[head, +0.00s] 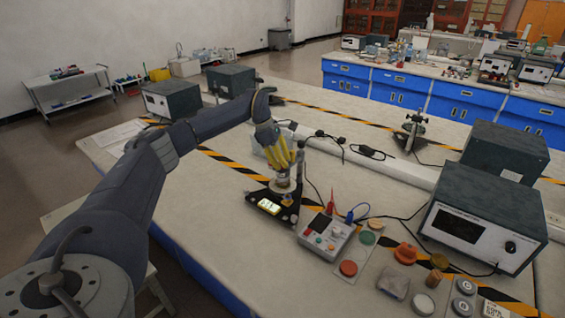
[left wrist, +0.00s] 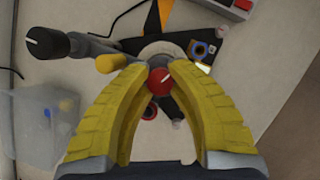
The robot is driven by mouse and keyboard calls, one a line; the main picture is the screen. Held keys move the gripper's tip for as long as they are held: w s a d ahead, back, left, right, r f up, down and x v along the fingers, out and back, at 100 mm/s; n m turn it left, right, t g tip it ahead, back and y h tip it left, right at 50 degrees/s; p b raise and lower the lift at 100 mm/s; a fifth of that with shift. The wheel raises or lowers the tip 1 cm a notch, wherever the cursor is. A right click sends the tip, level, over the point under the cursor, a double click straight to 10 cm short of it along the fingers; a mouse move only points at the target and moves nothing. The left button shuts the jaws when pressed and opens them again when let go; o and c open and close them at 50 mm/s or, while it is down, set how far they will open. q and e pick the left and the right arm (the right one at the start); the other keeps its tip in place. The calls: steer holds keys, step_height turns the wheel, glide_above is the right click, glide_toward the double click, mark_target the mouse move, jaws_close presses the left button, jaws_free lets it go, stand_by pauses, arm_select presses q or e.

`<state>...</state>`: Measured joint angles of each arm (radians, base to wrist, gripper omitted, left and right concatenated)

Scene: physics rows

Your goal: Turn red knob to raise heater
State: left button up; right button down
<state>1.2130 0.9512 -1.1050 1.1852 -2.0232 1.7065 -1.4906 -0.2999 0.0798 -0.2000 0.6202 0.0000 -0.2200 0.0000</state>
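The red knob (left wrist: 159,80) is on the heater stand and shows in the left wrist view with a pale pointer line on its face. My left gripper (left wrist: 159,72) has its yellow fingertips on both sides of the knob, closed in against it with no clear gap. In the head view my left gripper (head: 283,160) points down at the stand, and its fingers hide the knob there. The stand's dark base (head: 284,212) rests on the table. A black-handled knob (left wrist: 45,44) and a brass part (left wrist: 110,63) sit beside the red knob. My right gripper is not in view.
A control box with a screen (head: 326,236) stands right of the stand, with red and blue leads. A large meter (head: 484,220) is further right. Several coloured discs lie in front. A clear plastic box (left wrist: 48,122) stands left of the gripper. The near left tabletop is clear.

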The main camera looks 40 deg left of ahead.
arm_select(q)
jaws_close()
steer(key=shift+n, duration=0.3)
steer(key=n+t, duration=0.1)
steer(key=n, duration=0.2)
steer(key=n+y, duration=0.1)
steer(key=n, duration=0.1)
steer(key=shift+d+n+t+y, duration=0.15)
steer(key=shift+n+t+y, duration=0.15)
steer(key=shift+n+t, duration=0.1)
steer(key=n+y, duration=0.1)
steer(key=n, duration=0.2)
steer(key=n+y, duration=0.1)
steer(key=n, duration=0.2)
steer(key=shift+r+t+y, duration=0.1)
steer(key=shift+t+y, duration=0.2)
steer(key=shift+t, duration=0.1)
steer(key=n+y, duration=0.1)
steer(key=n, duration=0.2)
steer(key=n+y, duration=0.1)
steer(key=n, duration=0.2)
steer(key=shift+w+n+g, duration=0.1)
steer(key=shift+n+g, duration=0.2)
steer(key=shift+n+g+y, duration=0.6)
steer(key=shift+n+y, duration=0.2)
steer(key=shift+n, duration=1.5)
